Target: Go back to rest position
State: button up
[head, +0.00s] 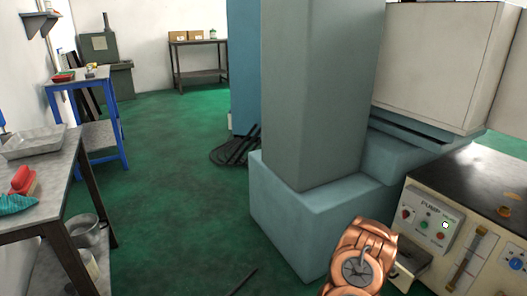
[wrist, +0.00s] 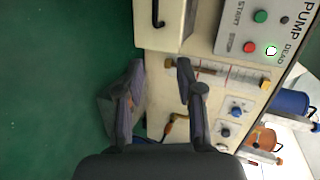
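My gripper (wrist: 160,66) shows in the wrist view with its two dark fingers spread apart. I see nothing held between them. Behind the fingers is the cream front of a machine (wrist: 165,95). My copper-coloured arm part (head: 360,262) is at the bottom of the head view, close to the left of that machine. The fingers cannot be made out in the head view. Whether they touch the machine front is not clear.
A pump panel (head: 432,216) has green, red and lit white buttons. A grey-blue column on a light blue base (head: 310,215) stands ahead. A workbench (head: 40,190) is on the left, a blue-legged table (head: 78,83) farther back. Green floor (head: 170,160) is open between.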

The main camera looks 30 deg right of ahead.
jog(key=w+a+r+n+t+y+p, duration=0.4)
jog(key=w+a+r+n+y+p, duration=0.3)
jog(key=w+a+r, duration=0.9)
jog(key=w+a+r+n+y+p, duration=0.3)
jog(key=a+r+n+p, duration=0.15)
jog(key=a+r, duration=0.55)
jog(key=w+a+r+n+y+p, duration=0.25)
jog(key=a+r+n+p, duration=0.2)
jog(key=a+r, duration=0.5)
jog(key=s+a+r+n+g+y+p, duration=0.1)
jog(key=s+a+r+n+g+p, duration=0.1)
jog(key=s+a+r+n+p, duration=0.65)
jog(key=s+a+r+n+g+y+p, duration=0.15)
jog(key=s+a+r, duration=0.4)
jog(key=r, duration=0.75)
jog(key=s+r+n+g+p, duration=0.2)
jog(key=s+r+n+p, duration=0.2)
jog(key=s+r, duration=0.4)
jog(key=s+a+r+n+g+h+p, duration=0.1)
jog(key=s+r, duration=0.7)
jog(key=s, duration=0.8)
jog(key=n+g+p, duration=0.1)
jog(key=n+p, duration=0.1)
jog(key=p, duration=0.1)
jog(key=shift+s+r+n+g+h+p, duration=0.3)
jog(key=shift+s+n+g+p, duration=0.05)
jog(key=shift+n+p, duration=0.05)
